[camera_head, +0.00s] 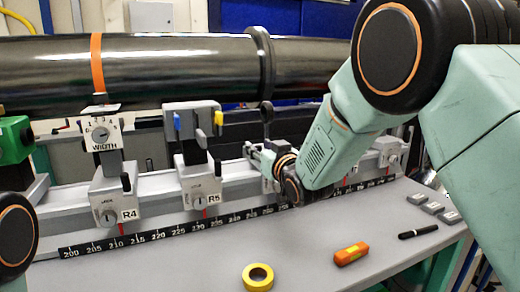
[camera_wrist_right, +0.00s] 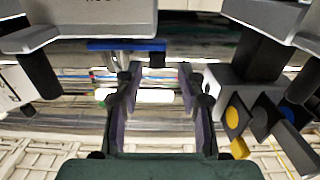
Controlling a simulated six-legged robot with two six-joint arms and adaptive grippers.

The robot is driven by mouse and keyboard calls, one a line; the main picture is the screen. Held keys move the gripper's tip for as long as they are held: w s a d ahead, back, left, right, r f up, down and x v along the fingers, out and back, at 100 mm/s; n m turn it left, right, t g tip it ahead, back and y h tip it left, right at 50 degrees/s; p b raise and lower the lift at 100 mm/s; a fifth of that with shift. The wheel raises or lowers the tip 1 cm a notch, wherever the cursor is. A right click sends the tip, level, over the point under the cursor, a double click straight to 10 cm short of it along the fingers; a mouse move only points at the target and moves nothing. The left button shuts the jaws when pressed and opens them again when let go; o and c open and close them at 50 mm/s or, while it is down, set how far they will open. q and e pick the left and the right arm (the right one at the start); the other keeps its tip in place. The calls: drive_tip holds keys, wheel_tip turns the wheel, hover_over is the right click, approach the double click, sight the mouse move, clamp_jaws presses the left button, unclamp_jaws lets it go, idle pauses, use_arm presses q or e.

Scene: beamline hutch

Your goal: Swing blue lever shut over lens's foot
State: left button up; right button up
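No lens or foot shows clearly in that block. My right gripper (camera_head: 252,152) is at the rail to the right of R5, apart from the blue lever. In the right wrist view its two fingers (camera_wrist_right: 158,82) are open with nothing between them. A blue bar (camera_wrist_right: 126,45) lies crosswise beyond the fingertips; I cannot tell whether it is the same lever. My left gripper is out of view.
A dark round disc on a stem (camera_head: 267,112) stands close behind my right gripper. Carrier R4 (camera_head: 117,200) with a WIDTH dial is at left. A black pipe (camera_head: 180,62) runs behind.

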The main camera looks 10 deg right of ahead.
drive_tip(key=shift+w+d+f, duration=0.1)
drive_tip(key=shift+w+f, duration=0.35)
drive_tip(key=shift+w, duration=0.25)
drive_tip(key=shift+s+r, duration=0.35)
drive_tip(key=shift+s, duration=0.05)
drive_tip(key=c, duration=0.4)
drive_tip(key=shift+w+f, duration=0.2)
clamp_jaws()
